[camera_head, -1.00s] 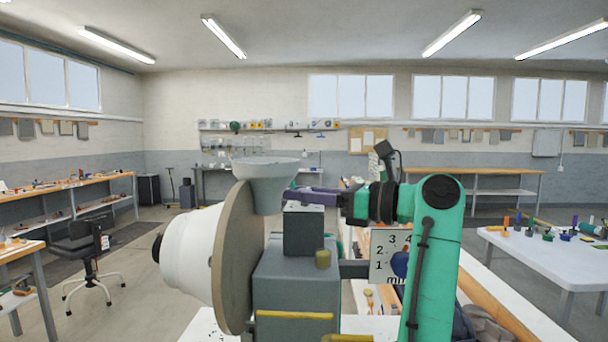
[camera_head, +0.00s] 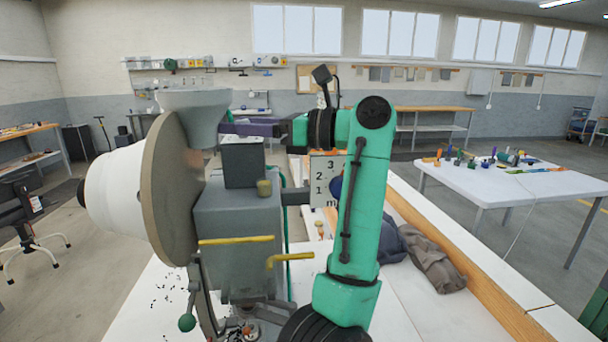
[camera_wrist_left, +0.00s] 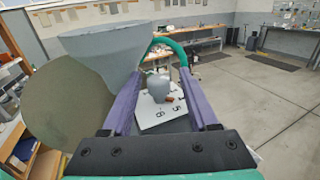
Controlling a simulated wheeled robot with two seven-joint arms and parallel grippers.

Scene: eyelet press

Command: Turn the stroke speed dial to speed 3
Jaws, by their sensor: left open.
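A pale dial plate with a grey knob (camera_wrist_left: 157,86) shows between my fingers in the left wrist view. I cannot tell whether both views show one dial. My left gripper (camera_wrist_left: 160,73) is open, its purple fingers either side of the grey knob in the picture; contact is unclear. In the head view it (camera_head: 250,128) is partly hidden behind the press.
The grey press body (camera_head: 238,220), big disc (camera_head: 172,190) and hopper (camera_head: 195,105) stand left of my arm. Yellow handles (camera_head: 236,240) stick out in front. Grey cloth (camera_head: 435,265) lies on the bench at right. A white table (camera_head: 490,190) with tools stands beyond.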

